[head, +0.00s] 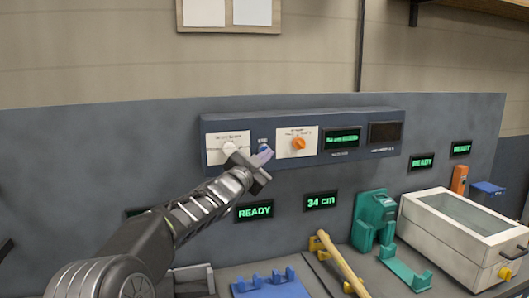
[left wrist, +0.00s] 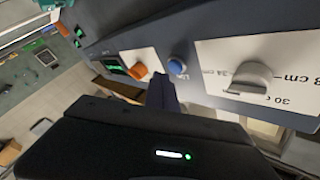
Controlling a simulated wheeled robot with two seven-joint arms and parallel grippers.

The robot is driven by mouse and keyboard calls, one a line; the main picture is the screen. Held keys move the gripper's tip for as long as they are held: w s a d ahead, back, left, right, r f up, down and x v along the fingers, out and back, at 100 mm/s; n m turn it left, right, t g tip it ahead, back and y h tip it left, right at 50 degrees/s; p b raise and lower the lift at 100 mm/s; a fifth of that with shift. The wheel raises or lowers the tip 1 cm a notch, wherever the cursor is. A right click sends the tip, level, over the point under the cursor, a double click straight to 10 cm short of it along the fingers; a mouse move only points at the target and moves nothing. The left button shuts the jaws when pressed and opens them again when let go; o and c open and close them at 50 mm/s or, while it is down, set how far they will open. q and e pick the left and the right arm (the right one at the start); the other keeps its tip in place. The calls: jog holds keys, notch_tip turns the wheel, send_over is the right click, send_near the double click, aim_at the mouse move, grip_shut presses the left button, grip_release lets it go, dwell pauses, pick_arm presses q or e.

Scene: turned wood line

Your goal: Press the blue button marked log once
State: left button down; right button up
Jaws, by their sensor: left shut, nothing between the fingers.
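The blue button (head: 264,148) is on the dark wall panel (head: 215,126), between a white plate with a pale knob (head: 229,148) and a white plate with an orange knob (head: 299,143). My left gripper (head: 263,157) is shut and empty, its tips just below the button and overlapping its lower part in the head view. In the left wrist view the button (left wrist: 177,64) is uncovered, with a partly hidden label beside it. The shut fingers (left wrist: 162,88) are close to it; I cannot tell whether they touch. My right gripper is not in view.
Lit green displays, one reading READY (head: 255,211) and one 34 cm (head: 321,201), are on the wall below the panel. A blue fixture (head: 270,287), a wooden rod (head: 342,263), a green device (head: 373,222) and a white box (head: 455,250) are on the bench.

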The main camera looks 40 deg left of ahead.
pick_arm(q)
jog(key=s+d+b, duration=0.1)
jog(key=d+b, duration=0.1)
jog(key=s+d+b, duration=0.1)
jog(key=d+b, duration=0.1)
jog(key=shift+s, duration=0.4)
dwell(0.7)
